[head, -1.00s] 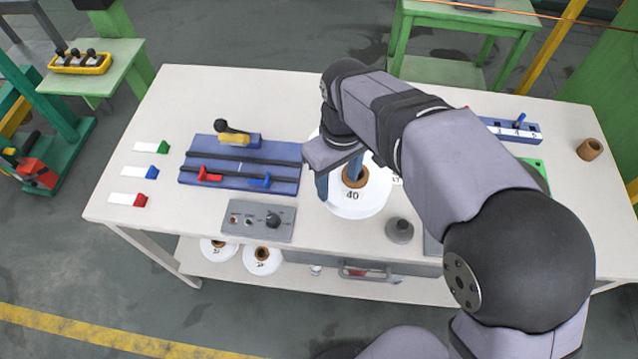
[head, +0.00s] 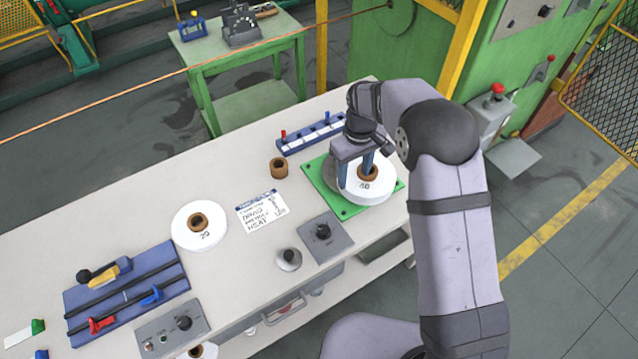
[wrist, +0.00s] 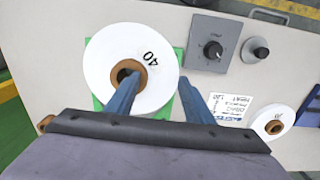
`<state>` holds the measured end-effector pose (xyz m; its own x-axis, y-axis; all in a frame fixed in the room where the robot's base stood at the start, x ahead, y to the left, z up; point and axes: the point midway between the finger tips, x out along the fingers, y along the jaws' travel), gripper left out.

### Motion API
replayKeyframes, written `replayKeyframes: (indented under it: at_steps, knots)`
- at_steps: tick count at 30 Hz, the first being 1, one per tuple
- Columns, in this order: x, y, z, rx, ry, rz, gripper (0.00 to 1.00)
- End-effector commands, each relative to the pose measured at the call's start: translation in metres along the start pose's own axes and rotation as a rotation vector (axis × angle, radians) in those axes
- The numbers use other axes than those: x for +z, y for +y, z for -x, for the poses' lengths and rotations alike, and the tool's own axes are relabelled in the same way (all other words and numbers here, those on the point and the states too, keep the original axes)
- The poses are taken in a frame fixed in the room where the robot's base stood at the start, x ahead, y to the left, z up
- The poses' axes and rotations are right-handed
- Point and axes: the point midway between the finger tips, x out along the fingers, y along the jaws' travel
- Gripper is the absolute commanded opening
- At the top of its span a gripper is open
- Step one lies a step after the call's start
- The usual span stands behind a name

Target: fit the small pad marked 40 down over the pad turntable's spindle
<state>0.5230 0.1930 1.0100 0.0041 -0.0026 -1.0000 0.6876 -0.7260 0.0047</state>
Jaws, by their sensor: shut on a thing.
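The small pad marked 40 (head: 376,192) is a white disc with a brown core, held about level over the green plate of the pad turntable (head: 341,209). My gripper (head: 354,176) is shut on its ring. In the wrist view, one finger of my gripper (wrist: 157,86) is in the core's hole and the other is outside the rim of the pad (wrist: 108,62). The green plate (wrist: 180,59) shows partly behind it. The spindle is hidden. I cannot tell how high the pad is above the plate.
Another white pad with a brown core (head: 190,237) lies left on the table. A loose brown ring (head: 279,168) and a blue rack with pegs (head: 310,137) stand close left of and behind the plate. A grey knob box (head: 326,238) is in front.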

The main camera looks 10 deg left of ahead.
Motion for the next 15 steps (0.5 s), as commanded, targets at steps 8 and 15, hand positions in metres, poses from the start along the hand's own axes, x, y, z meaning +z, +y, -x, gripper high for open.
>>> replayKeyframes:
  at_steps: [8,15]
  knots:
    - [-0.033,0.027,0.011,0.004,0.007,0.223,0.0]
    - [-0.051,0.034,0.03,0.004,0.006,0.507,0.0]
